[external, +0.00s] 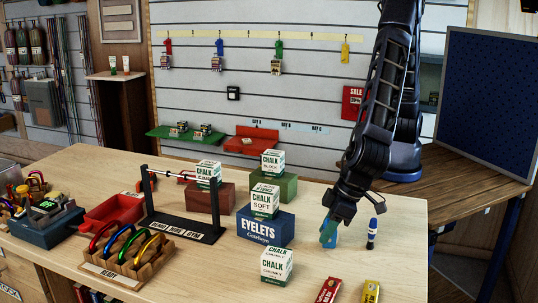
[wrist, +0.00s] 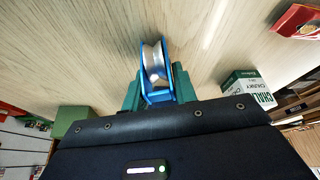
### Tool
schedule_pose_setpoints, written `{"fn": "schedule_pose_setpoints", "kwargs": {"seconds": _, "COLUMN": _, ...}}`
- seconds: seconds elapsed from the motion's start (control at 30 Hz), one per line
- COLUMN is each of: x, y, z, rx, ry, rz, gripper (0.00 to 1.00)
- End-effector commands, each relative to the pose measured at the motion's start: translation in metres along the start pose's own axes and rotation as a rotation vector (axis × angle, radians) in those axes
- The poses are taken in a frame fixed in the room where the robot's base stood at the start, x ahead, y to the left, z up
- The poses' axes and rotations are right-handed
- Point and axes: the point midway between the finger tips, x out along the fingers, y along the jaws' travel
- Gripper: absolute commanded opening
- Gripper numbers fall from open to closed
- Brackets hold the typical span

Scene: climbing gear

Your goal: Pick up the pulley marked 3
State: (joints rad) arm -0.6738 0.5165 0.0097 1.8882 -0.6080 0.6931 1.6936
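A blue pulley (wrist: 154,68) with a shiny metal wheel is between the green fingertips of my gripper (wrist: 158,92) in the wrist view. The fingers lie close against both of its sides, with no clear gap. No number on the pulley is readable. In the external view, my gripper (external: 329,232) points down at the front right of the table, and the pulley (external: 331,241) shows as a blue patch at the fingertips. It is at or very near the tabletop; the fingers partly hide it.
A blue marker (external: 372,234) stands upright just right of my gripper. The blue eyelets box (external: 265,226) with a chalk box (external: 264,201) on top is to the left. Another chalk box (external: 277,265) stands in front. Red (external: 328,290) and yellow (external: 371,292) packets lie at the front edge.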

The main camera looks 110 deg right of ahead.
Motion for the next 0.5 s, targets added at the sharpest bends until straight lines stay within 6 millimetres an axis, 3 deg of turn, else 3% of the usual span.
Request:
{"fn": "schedule_pose_setpoints", "kwargs": {"seconds": 0.07, "x": 0.0, "y": 0.0, "z": 0.0, "rx": 0.0, "ry": 0.0, "rz": 0.0, "gripper": 0.04}}
{"fn": "schedule_pose_setpoints", "kwargs": {"seconds": 0.33, "x": -0.001, "y": 0.0, "z": -0.001, "rx": 0.0, "ry": 0.0, "rz": 0.0, "gripper": 0.04}}
{"fn": "schedule_pose_setpoints", "kwargs": {"seconds": 0.5, "x": -0.014, "y": -0.001, "z": -0.006, "rx": 0.001, "ry": 0.001, "rz": -0.002, "gripper": 0.04}}
